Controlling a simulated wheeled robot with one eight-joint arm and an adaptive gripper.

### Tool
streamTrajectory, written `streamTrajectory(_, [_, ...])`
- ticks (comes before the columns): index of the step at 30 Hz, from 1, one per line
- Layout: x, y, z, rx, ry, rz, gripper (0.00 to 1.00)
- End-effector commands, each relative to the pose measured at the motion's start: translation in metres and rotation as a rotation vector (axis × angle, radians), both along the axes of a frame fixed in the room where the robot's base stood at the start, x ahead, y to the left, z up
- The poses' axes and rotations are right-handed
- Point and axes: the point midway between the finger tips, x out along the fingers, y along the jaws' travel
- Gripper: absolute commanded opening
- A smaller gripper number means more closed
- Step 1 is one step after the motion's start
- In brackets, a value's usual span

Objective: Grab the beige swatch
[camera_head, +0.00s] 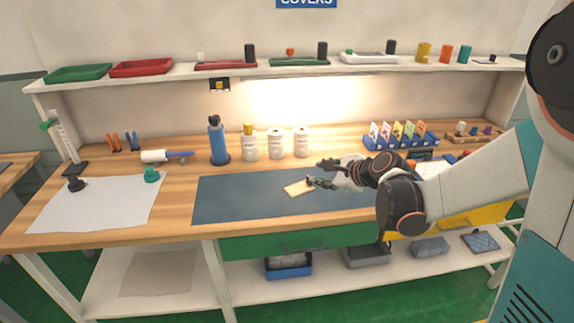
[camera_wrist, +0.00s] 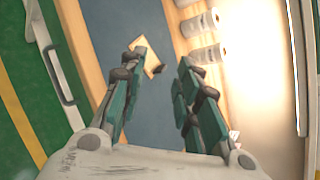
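The beige swatch (camera_head: 297,189) lies flat on the dark blue-grey mat (camera_head: 235,197) on the workbench. My gripper (camera_head: 318,173) comes in from the right, just beside the swatch's right end. One finger appears close to that end; I cannot tell whether it touches. In the wrist view my gripper (camera_wrist: 162,60) is open, with its two fingers well apart. The swatch (camera_wrist: 151,61) shows beyond the fingertips, nearer the left finger, which partly covers it. Nothing is held between the fingers.
White jars (camera_head: 275,143) and a blue bottle (camera_head: 219,141) stand behind the mat. A blue rack of coloured cards (camera_head: 400,138) is at the back right. A white sheet (camera_head: 95,205) lies at left. The mat's left part is clear.

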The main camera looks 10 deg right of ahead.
Motion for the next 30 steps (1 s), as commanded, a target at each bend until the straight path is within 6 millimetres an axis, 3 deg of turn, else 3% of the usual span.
streamTrajectory(1, [0.013,-0.009,-0.017,0.088,0.013,-0.058,0.30])
streamTrajectory(6, [0.041,-0.030,-0.058,0.390,0.057,-0.231,0.30])
streamTrajectory(12, [0.057,-0.047,-0.091,0.634,0.096,-0.355,0.30])
streamTrajectory(22, [0.073,-0.047,-0.108,0.722,0.112,-0.396,0.30])
streamTrajectory(30, [0.115,-0.030,-0.128,0.719,0.113,-0.394,0.30])
